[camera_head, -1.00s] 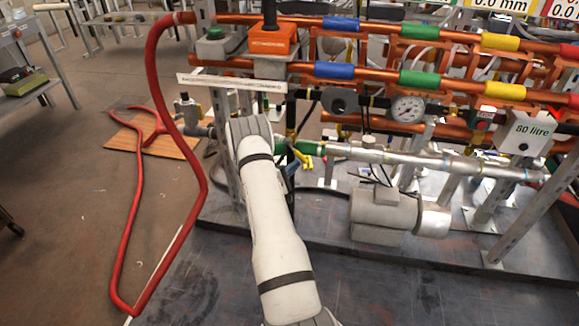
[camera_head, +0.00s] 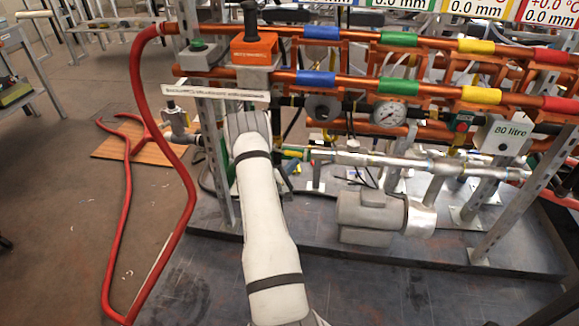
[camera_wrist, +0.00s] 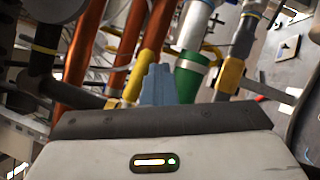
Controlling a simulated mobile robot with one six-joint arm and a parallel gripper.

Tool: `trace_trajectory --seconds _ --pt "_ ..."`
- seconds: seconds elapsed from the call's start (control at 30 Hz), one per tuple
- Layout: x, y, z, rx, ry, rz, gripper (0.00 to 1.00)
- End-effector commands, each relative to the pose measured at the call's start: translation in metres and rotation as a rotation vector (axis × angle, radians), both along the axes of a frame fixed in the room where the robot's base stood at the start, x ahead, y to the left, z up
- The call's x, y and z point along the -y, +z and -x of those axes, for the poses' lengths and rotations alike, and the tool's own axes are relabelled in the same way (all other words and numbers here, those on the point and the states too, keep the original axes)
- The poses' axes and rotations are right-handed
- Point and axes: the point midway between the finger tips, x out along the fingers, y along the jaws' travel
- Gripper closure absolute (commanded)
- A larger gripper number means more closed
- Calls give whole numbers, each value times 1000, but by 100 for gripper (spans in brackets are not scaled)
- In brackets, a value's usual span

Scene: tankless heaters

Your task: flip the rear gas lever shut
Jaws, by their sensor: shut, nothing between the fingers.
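My gripper (camera_wrist: 157,85) is shut and empty; its blue-grey fingertips show in the wrist view, pointing in among the pipes. Just right of them is a silver pipe with a green band (camera_wrist: 188,78). I cannot tell which yellow part is the rear gas lever, or whether the fingers touch anything. In the head view my arm hides most of the gripper, beside the green-banded pipe end (camera_head: 293,153).
Copper pipes with coloured bands (camera_head: 400,86) cross above my arm. A red hose (camera_head: 130,220) hangs at left.

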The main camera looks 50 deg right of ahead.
Motion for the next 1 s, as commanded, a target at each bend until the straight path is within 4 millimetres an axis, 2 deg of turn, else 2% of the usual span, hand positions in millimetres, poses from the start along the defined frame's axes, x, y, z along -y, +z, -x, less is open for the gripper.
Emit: trace_trajectory --seconds 0.73,0.87,1.0 --pt "8 3 11 2 -18 0 100" --pt "5 -9 11 0 -18 -1 100" --pt "0 -34 12 -1 -17 -1 100"
